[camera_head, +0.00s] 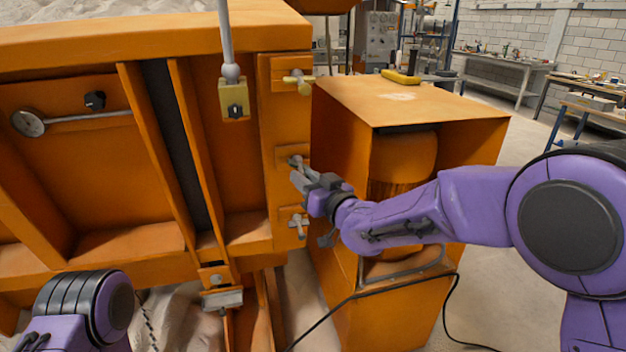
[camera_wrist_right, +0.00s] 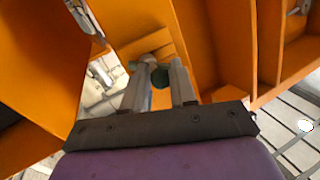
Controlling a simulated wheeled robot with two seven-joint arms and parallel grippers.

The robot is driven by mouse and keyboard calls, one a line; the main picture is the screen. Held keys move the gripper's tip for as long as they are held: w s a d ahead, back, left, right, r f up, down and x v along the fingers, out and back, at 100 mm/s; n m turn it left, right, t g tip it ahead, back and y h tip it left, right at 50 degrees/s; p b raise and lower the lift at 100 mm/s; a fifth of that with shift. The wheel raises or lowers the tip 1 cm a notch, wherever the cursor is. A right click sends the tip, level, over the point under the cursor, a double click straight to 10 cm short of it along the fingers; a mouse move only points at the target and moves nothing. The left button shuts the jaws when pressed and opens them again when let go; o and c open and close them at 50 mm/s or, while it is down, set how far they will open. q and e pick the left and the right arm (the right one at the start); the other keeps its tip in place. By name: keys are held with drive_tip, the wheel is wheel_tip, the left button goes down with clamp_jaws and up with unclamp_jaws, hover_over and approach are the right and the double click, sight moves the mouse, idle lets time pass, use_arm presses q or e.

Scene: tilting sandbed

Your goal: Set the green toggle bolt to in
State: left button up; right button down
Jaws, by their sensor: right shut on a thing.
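Toggle bolts sit one above another on the orange upright at the edge of the sandbed frame. My right gripper (camera_head: 298,174) is at the middle one, and its fingers cover most of that bolt in the head view. In the right wrist view, the green toggle bolt (camera_wrist_right: 158,77) shows as a dark green part between the two fingers of my right gripper (camera_wrist_right: 156,72). The fingers are shut on it. Its exact position in its mount is hidden by the fingers. Only a purple link of my left arm shows at the lower left; its gripper is out of view.
A bolt with a yellowish handle (camera_head: 298,83) is above, and a grey-handled bolt (camera_head: 298,222) is below. An orange open-fronted housing (camera_head: 410,105) stands close to the right. A yellow block (camera_head: 234,99) hangs on a grey rod to the left. A black cable (camera_head: 322,318) lies low.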

drive_tip(key=shift+s+a, duration=0.1)
drive_tip(key=shift+a, duration=0.25)
drive_tip(key=c, duration=1.3)
unclamp_jaws()
drive_tip(key=o, duration=0.3)
drive_tip(key=shift+a, duration=0.15)
drive_tip(key=shift+a+r, duration=0.1)
use_arm(q)
drive_tip(key=shift+a, duration=0.25)
use_arm(e)
drive_tip(key=shift+d, duration=0.3)
use_arm(q)
drive_tip(key=shift+f, duration=0.1)
